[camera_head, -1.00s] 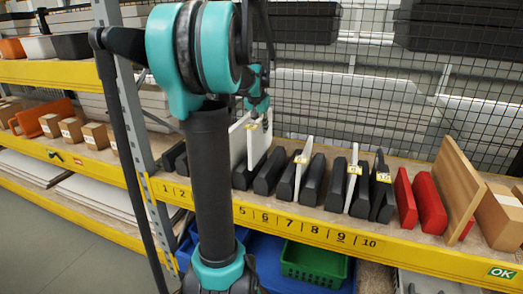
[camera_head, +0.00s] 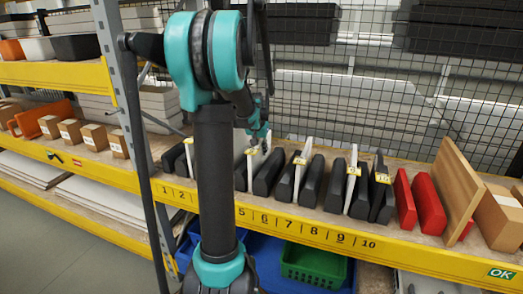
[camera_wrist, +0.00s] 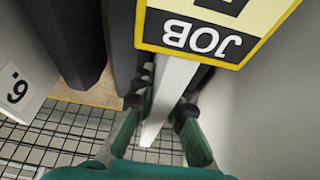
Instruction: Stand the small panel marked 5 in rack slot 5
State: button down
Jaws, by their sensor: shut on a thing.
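My gripper (camera_head: 262,138) is low over the rack, shut on the top edge of a thin white panel (camera_head: 253,168). In the wrist view, my fingers (camera_wrist: 158,110) pinch the panel's pale edge (camera_wrist: 172,82). A yellow label (camera_wrist: 215,28) on it reads JOB; its number is cut off. The panel stands upright between black dividers, near the 5 on the yellow shelf edge (camera_head: 300,226). Its lower end is hidden, so I cannot tell whether it touches the slot bottom. My arm covers part of the rack to the left.
A neighbouring panel with a 6 label (camera_wrist: 17,88) stands close by, past a dark divider (camera_wrist: 76,40). More labelled panels (camera_head: 352,178) stand to the right, then red blocks (camera_head: 428,203) and a wooden board (camera_head: 456,190). Wire mesh (camera_head: 400,110) closes the back.

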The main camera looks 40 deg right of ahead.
jog(key=c, duration=1.6)
grip_release()
jog(key=shift+f, duration=0.1)
jog(key=shift+o, duration=0.2)
jog(key=v, duration=1.2)
